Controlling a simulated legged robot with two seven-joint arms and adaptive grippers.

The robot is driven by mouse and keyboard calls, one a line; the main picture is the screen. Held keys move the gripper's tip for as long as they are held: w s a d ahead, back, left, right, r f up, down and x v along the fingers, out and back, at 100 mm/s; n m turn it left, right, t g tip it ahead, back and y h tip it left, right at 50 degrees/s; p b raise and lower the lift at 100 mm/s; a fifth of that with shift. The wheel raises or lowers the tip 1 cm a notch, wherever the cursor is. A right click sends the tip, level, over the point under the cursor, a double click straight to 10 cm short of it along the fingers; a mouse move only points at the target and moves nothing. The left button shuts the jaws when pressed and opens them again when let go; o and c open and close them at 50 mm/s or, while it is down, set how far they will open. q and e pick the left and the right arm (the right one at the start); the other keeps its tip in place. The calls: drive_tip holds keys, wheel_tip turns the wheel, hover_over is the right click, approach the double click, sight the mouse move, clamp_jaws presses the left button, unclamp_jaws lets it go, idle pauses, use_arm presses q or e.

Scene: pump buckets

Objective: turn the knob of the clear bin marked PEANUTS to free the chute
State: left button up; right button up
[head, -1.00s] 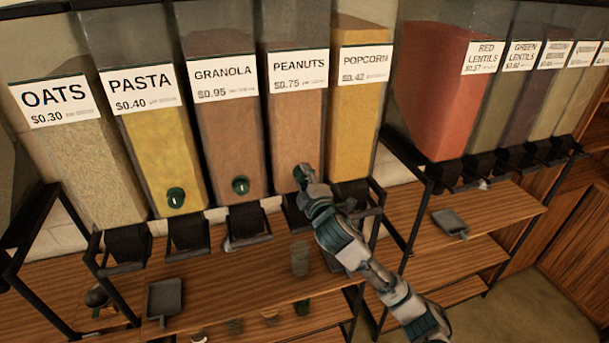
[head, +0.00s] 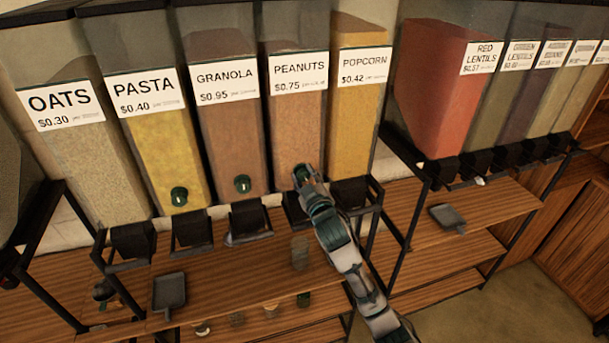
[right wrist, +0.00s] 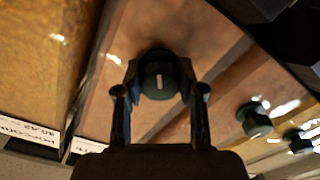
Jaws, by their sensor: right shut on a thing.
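The clear bin marked PEANUTS (head: 296,125) stands between the GRANOLA and POPCORN bins, filled with tan-brown contents. My right gripper (head: 302,172) reaches up to the lower front of this bin and covers its knob in the head view. In the right wrist view the dark green knob (right wrist: 158,80) sits between the two fingers of my right gripper (right wrist: 160,92), which are shut on its sides. A pale mark on the knob runs along the picture's vertical there. The black chute under the bin is partly hidden by my right arm. My left gripper is not in view.
The GRANOLA bin (head: 222,130) and POPCORN bin (head: 362,120) stand close on either side. Green knobs show on the PASTA bin (head: 179,196) and GRANOLA bin. A wooden shelf (head: 225,275) below holds a grey scoop (head: 169,292) and a clear jar (head: 300,252).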

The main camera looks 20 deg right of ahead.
drive_tip(key=shift+f+m, duration=0.3)
drive_tip(key=o, duration=1.1)
drive_tip(key=shift+w, duration=0.15)
drive_tip(key=shift+o, duration=0.2)
drive_tip(key=shift+w, duration=0.2)
drive_tip(key=shift+s, duration=0.25)
drive_tip(key=s, duration=1.1)
drive_tip(key=shift+s+d, duration=0.2)
drive_tip(key=shift+d, duration=0.1)
drive_tip(key=shift+f, duration=0.1)
